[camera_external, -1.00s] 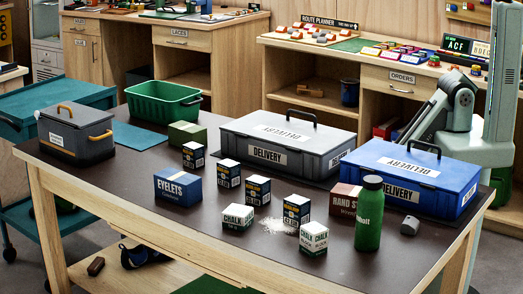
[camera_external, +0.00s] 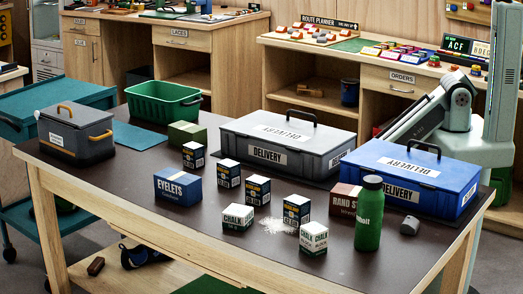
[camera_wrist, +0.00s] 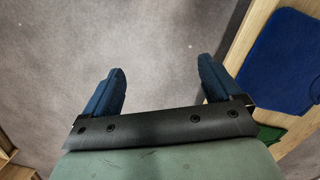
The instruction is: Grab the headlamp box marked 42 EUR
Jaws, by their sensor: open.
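My gripper (camera_wrist: 162,75) is open and empty in the wrist view, over grey floor. It is out of sight in the external view, where only part of my arm shows at the right.
A grey delivery case (camera_external: 335,150) and a blue delivery case (camera_external: 385,190) stand behind and right of the boxes. A green bottle (camera_external: 369,215), chalk boxes (camera_external: 313,238) with spilled white powder, an eyelets box (camera_external: 178,187) and a green basket (camera_external: 163,103) share the table.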

